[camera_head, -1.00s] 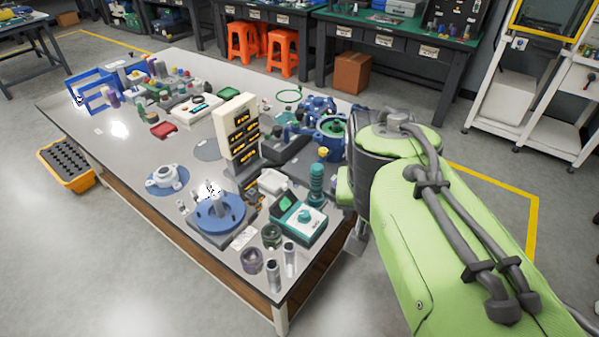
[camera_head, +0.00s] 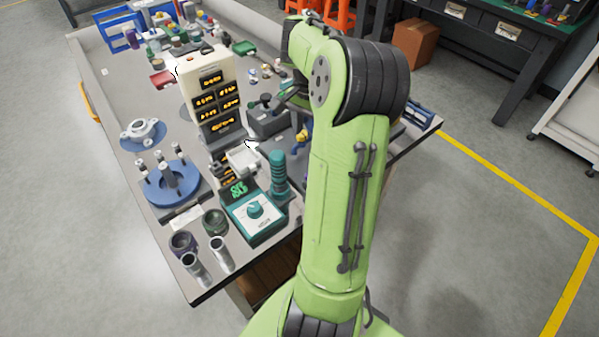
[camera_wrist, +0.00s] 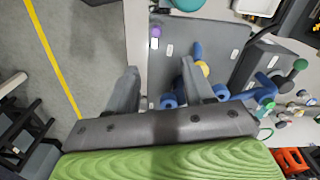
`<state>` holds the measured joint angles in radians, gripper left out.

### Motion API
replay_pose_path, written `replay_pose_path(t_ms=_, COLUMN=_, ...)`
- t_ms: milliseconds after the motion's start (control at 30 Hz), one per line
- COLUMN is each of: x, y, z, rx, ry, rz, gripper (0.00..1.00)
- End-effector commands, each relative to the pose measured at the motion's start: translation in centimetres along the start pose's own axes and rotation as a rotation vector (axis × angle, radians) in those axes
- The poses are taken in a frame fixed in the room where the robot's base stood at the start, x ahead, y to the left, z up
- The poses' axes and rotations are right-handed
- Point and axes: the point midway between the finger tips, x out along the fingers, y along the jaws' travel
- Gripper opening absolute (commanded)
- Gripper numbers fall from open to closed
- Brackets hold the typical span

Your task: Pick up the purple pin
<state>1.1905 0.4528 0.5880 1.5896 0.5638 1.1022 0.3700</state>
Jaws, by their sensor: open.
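A small purple round-topped piece (camera_wrist: 154,43), which looks like the purple pin seen end-on, is on a grey plate (camera_wrist: 218,38) in the wrist view. White label tags lie near it. My gripper (camera_wrist: 159,72) is open and empty, its two grey fingers apart over the plate's edge. The purple piece lies beyond the fingertips in that picture, between their lines. Its height below the fingers is hard to tell.
Beside the plate's purple piece are blue cylinders (camera_wrist: 168,101) and a yellow-topped blue piece (camera_wrist: 203,68). In the head view a display tower (camera_head: 207,90), a teal meter box (camera_head: 254,212) and a blue flanged fixture (camera_head: 172,186) crowd the table left of my arm.

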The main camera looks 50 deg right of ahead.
Motion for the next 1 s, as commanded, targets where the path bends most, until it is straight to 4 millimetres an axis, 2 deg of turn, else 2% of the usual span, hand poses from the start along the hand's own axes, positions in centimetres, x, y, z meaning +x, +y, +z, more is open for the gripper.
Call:
replay_pose_path(t_ms=200, x=5.7, y=0.1, z=0.1, rx=-0.001, ry=-0.005, rz=0.003, gripper=0.52)
replay_pose_path(t_ms=333, x=8.7, y=0.1, z=0.1, rx=0.0, ry=-0.003, rz=0.003, gripper=0.52)
replay_pose_path(t_ms=567, x=10.9, y=0.2, z=0.1, rx=-0.001, ry=-0.001, rz=0.001, gripper=0.52)
replay_pose_path(t_ms=800, x=15.3, y=0.6, z=0.2, rx=-0.003, ry=-0.003, rz=0.002, gripper=0.52)
replay_pose_path(t_ms=1000, x=15.3, y=0.6, z=0.1, rx=-0.003, ry=0.001, rz=0.001, gripper=0.52)
